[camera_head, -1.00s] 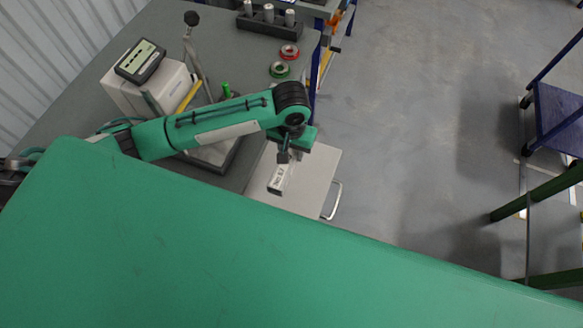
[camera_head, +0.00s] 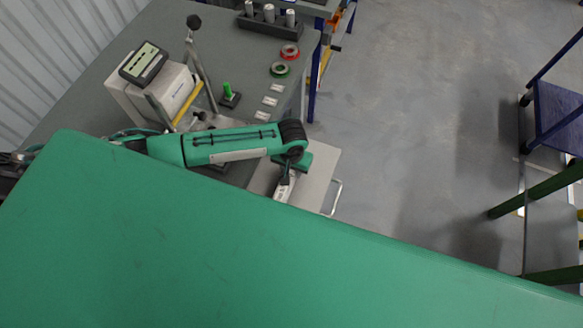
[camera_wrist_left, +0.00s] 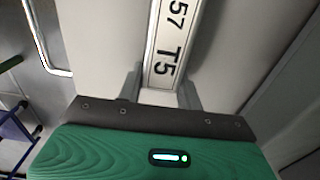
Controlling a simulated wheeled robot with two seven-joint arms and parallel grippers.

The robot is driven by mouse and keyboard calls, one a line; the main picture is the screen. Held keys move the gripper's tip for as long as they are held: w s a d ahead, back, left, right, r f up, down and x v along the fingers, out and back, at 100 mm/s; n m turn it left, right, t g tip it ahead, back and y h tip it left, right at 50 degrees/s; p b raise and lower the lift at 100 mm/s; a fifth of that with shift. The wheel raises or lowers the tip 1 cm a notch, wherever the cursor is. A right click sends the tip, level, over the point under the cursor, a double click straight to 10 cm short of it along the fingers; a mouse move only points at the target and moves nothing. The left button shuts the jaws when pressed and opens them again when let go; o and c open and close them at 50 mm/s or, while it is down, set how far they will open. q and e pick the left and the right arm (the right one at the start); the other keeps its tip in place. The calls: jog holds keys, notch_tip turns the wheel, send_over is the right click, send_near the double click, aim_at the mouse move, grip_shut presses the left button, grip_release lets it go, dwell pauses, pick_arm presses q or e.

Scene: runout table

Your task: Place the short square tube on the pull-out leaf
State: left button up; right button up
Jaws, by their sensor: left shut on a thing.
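The short square tube (camera_head: 284,190) is pale, with a white label on one face; in the head view its lower end is cut off by my green body. In the left wrist view the tube (camera_wrist_left: 172,45) shows label characters "57 T5". My left gripper (camera_head: 287,178) is shut on the tube, with one finger at each side in the wrist view (camera_wrist_left: 162,92). The pull-out leaf (camera_head: 320,165) is a pale grey panel under the gripper and tube. I cannot tell whether the tube touches it.
The leaf's handle (camera_head: 336,197) sticks out at its right edge. The grey table (camera_head: 240,60) carries a white box with a display (camera_head: 144,62), a lever (camera_head: 203,72), a green (camera_head: 280,69) and a red ring (camera_head: 289,51), and a dark rack (camera_head: 270,24) of cylinders.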

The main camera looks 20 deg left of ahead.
jog(key=shift+w, duration=0.1)
pick_arm(q)
jog(key=o, duration=1.1)
jog(key=shift+f, duration=0.1)
jog(key=shift+c, duration=0.2)
pick_arm(e)
jog(key=shift+w, duration=0.2)
jog(key=shift+d, duration=0.1)
pick_arm(q)
notch_tip(320, 180, up, 12)
jog(key=b, duration=0.2)
pick_arm(e)
notch_tip(320, 180, down, 2)
